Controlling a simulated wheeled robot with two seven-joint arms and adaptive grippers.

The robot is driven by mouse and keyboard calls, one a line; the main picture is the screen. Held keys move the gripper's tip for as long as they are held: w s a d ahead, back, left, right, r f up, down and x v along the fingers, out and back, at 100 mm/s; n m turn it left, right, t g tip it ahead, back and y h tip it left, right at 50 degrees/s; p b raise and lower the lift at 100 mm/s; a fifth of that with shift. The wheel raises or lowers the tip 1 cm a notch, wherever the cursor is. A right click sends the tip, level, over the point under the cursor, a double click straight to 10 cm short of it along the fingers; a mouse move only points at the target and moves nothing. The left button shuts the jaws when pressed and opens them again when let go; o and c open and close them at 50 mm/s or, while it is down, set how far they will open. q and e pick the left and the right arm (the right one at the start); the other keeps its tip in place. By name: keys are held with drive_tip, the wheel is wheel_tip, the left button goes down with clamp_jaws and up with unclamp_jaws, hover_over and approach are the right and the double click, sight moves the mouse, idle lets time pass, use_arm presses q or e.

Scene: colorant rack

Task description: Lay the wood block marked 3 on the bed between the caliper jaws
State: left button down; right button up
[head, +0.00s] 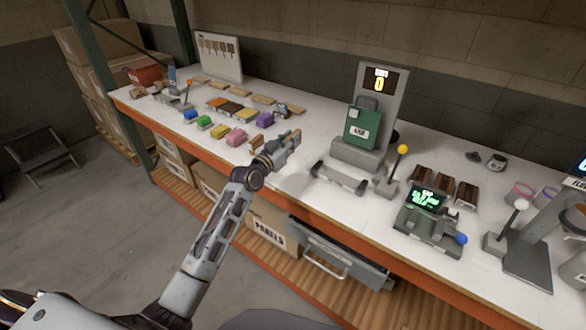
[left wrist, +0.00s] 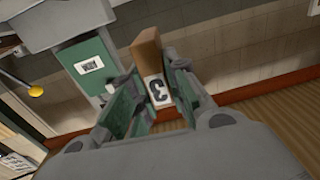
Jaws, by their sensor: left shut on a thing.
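My left gripper (head: 286,148) is over the bench near its front edge, left of the green machine. In the left wrist view my left gripper (left wrist: 150,108) is shut on a wood block (left wrist: 147,50), which sticks out past the fingertips. Its white label with a black 3 (left wrist: 158,91) faces the camera. The caliper (head: 427,222), grey with a lit green display and a blue knob, stands on the bench to the right, apart from the gripper. Its jaws and bed are too small to make out clearly. My right gripper is not in view.
Between gripper and caliper stand the green machine (head: 362,125), a low grey bar (head: 339,178) and a yellow-knobbed lever (head: 393,178). Several dark brown blocks (head: 466,193) lie behind the caliper. A white-knobbed lever (head: 505,232) stands right of it. Coloured items (head: 236,137) lie at left.

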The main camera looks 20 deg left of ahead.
use_arm(q)
wheel_tip(320, 180, down, 4)
drive_tip(key=shift+r, duration=0.15)
drive_tip(key=shift+f, duration=0.65)
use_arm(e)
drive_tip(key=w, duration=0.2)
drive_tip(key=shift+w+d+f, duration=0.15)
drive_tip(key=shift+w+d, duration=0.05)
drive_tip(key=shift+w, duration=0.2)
